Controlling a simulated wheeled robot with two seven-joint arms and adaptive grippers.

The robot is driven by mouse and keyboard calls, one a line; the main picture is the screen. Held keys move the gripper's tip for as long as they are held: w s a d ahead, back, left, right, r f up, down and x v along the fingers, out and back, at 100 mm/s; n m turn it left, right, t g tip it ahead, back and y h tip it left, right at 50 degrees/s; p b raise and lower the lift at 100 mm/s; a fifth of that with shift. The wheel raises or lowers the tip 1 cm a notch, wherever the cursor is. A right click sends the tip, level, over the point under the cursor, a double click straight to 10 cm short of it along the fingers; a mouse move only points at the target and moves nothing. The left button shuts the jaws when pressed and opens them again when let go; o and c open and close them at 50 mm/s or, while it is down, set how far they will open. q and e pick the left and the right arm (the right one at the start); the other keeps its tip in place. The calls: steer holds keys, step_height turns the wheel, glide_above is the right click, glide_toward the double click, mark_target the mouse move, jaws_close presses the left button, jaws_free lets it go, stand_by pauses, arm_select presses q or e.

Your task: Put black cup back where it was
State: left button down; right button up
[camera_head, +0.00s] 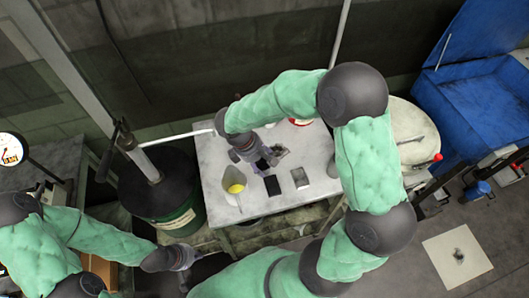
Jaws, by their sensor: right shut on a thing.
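My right gripper (260,158) is over the white table (225,211), its arm reaching in from the right. It is shut on a small dark thing at its fingertips, which looks like the black cup (268,159); the fingers hide part of it. I cannot tell whether the cup touches the tabletop. My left gripper (203,260) is low at the left, beside the table's front left corner and away from the cup. Its fingers are too small and dark to tell whether they are open.
A whitish container with yellow inside (234,182), a black flat block (272,186) and a grey flat block (300,178) stand near my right gripper. A dark green drum (178,222) is left of the table. A blue bin (480,105) is at right.

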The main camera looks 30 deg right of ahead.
steer(key=w+d+f, duration=0.1)
steer(key=w+f, duration=0.1)
steer(key=w, duration=0.1)
steer(key=w+d+f+b, duration=0.1)
steer(key=w+d+f, duration=0.1)
steer(key=w+f, duration=0.1)
steer(key=w+d+f+b, duration=0.1)
steer(key=w+d+f, duration=0.1)
steer(key=w+f, duration=0.1)
steer(key=shift+w+d, duration=0.1)
steer(key=shift+d, duration=0.1)
steer(key=shift+w+d+f, duration=0.1)
steer(key=shift+w+f, duration=0.05)
steer(key=shift+f, duration=0.1)
steer(key=shift+w+d+f+b, duration=0.15)
steer(key=shift+f+b, duration=0.6)
steer(key=shift+f, duration=0.9)
steer(key=shift+f, duration=0.2)
steer(key=o, duration=1.5)
